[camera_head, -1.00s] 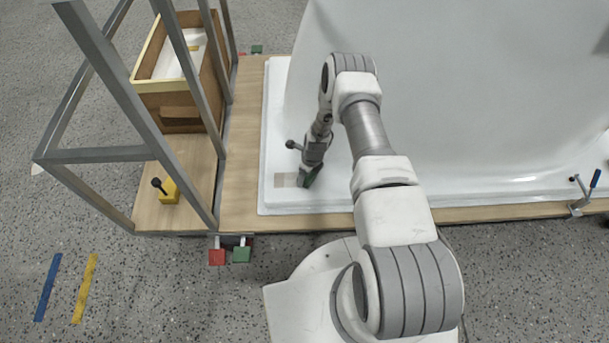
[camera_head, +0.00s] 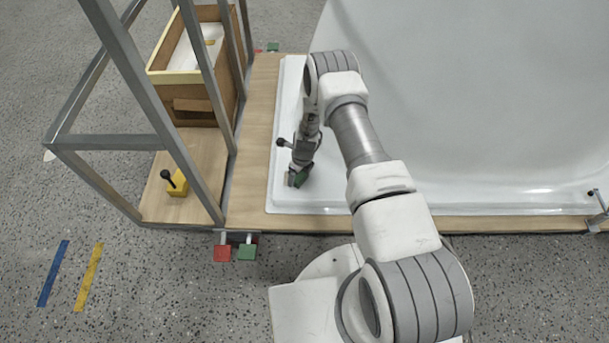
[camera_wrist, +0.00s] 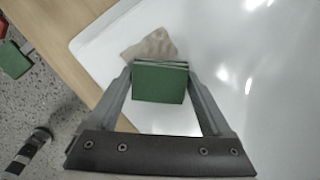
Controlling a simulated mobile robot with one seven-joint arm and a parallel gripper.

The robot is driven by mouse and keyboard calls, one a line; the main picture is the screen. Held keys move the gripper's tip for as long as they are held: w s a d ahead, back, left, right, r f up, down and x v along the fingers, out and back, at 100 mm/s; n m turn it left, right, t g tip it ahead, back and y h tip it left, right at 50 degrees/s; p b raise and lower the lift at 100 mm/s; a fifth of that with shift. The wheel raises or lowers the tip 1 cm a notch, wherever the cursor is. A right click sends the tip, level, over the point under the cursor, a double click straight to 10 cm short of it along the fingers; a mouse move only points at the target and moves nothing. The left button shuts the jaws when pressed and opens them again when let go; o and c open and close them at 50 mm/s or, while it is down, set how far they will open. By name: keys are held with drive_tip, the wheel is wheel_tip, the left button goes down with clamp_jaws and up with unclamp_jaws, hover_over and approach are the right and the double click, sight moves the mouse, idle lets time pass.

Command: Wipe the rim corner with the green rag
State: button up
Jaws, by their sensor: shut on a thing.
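My gripper (camera_head: 299,174) is shut on the green rag, a folded dark green block that shows between the two fingers in the wrist view (camera_wrist: 159,84). The rag is low over the white rim corner (camera_wrist: 92,42) of the tub shell. I cannot tell for sure whether it touches the surface. A tan smudge (camera_wrist: 152,45) lies on the rim just beyond the rag in the wrist view. In the head view the gripper hides most of that smudge.
The tub shell (camera_head: 430,120) rises white behind my arm on a wooden board (camera_head: 250,150). A metal frame (camera_head: 160,125) and a wooden box (camera_head: 205,108) stand at left. A yellow block with a black knob (camera_head: 177,186) is on the board. Red (camera_head: 222,253) and green (camera_head: 248,252) pads hang at the front edge.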

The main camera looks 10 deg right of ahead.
sight(315, 178)
drive_tip(key=shift+w+a, duration=0.15)
drive_tip(key=shift+a, duration=0.55)
drive_tip(key=shift+w+a+f+b, duration=0.1)
drive_tip(key=shift+w+a+b, duration=0.1)
drive_tip(key=shift+a, duration=0.75)
drive_tip(key=shift+w+a+b, duration=0.15)
drive_tip(key=shift+a+b, duration=0.05)
drive_tip(key=shift+a, duration=0.75)
drive_tip(key=shift+w, duration=0.3)
drive_tip(key=shift+s+d, duration=0.25)
drive_tip(key=shift+d, duration=0.85)
drive_tip(key=shift+s+d, duration=0.25)
drive_tip(key=shift+d, duration=0.85)
drive_tip(key=shift+s+d, duration=0.25)
drive_tip(key=shift+d, duration=1)
drive_tip(key=shift+s+d, duration=0.2)
drive_tip(key=shift+d, duration=1)
drive_tip(key=shift+s+d, duration=0.25)
drive_tip(key=shift+d, duration=1)
drive_tip(key=shift+a, duration=0.1)
